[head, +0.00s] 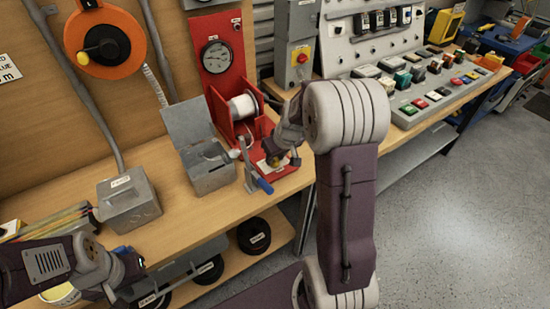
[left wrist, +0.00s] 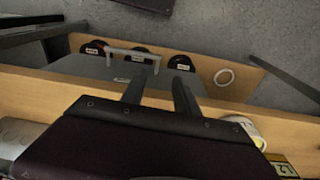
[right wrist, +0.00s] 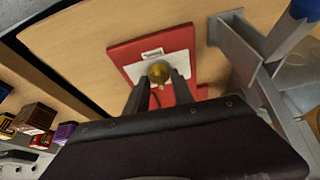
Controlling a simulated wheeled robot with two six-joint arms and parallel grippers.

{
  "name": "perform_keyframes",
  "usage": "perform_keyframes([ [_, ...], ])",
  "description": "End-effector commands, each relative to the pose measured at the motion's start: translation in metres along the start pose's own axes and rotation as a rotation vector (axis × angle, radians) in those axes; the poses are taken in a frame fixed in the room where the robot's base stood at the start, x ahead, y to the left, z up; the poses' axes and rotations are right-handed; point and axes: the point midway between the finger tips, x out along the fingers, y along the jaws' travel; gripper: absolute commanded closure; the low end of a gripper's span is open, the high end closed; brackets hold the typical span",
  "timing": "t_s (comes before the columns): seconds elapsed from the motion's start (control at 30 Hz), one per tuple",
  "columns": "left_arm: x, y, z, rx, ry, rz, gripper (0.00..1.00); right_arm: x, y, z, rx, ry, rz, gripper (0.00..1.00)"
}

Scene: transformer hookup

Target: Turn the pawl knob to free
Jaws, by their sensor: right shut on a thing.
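The brass-yellow pawl knob (right wrist: 159,72) stands on a white plate on the red base (right wrist: 125,62) of the spool stand. My right gripper (right wrist: 160,85) is shut on the knob, with one finger on each side of it. In the head view my right gripper (head: 284,160) reaches down at the front of the red stand (head: 216,104), and my arm hides part of it. A small label (right wrist: 152,54) lies behind the knob; its text is too small to read. My left gripper (left wrist: 158,88) is open and empty, low beyond the bench's front edge at the left.
A crank with a blue handle (head: 264,186) stands close beside my right gripper. A white spool (head: 243,107) sits in the red stand. An open grey box (head: 208,175) and a closed grey box (head: 128,203) stand left on the bench. A button panel (head: 430,85) is at right.

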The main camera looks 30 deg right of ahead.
Motion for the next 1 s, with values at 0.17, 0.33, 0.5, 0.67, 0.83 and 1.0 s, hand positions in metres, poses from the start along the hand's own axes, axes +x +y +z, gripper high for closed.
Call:
perform_keyframes([
  [0.17, 0.029, -0.001, 0.003, 0.000, 0.000, 0.000, 0.64, 0.006, 0.003, 0.001, -0.153, 0.005, -0.061, 1.00],
  [0.33, 0.042, -0.001, 0.004, 0.000, 0.000, 0.000, 0.64, 0.005, 0.003, 0.000, -0.304, 0.003, -0.124, 1.00],
  [0.5, 0.047, -0.001, 0.005, 0.000, 0.000, 0.000, 0.64, 0.003, 0.004, 0.000, -0.448, 0.000, -0.184, 1.00],
  [0.67, 0.048, -0.001, 0.005, 0.000, 0.000, 0.000, 0.64, 0.002, 0.004, -0.001, -0.563, -0.001, -0.232, 1.00],
  [0.83, 0.047, -0.001, 0.005, 0.000, 0.000, 0.000, 0.64, 0.001, 0.004, -0.001, -0.662, -0.002, -0.273, 1.00],
  [1.0, 0.046, -0.001, 0.005, 0.000, 0.000, 0.000, 0.64, 0.002, 0.004, -0.001, -0.730, -0.003, -0.302, 1.00],
])
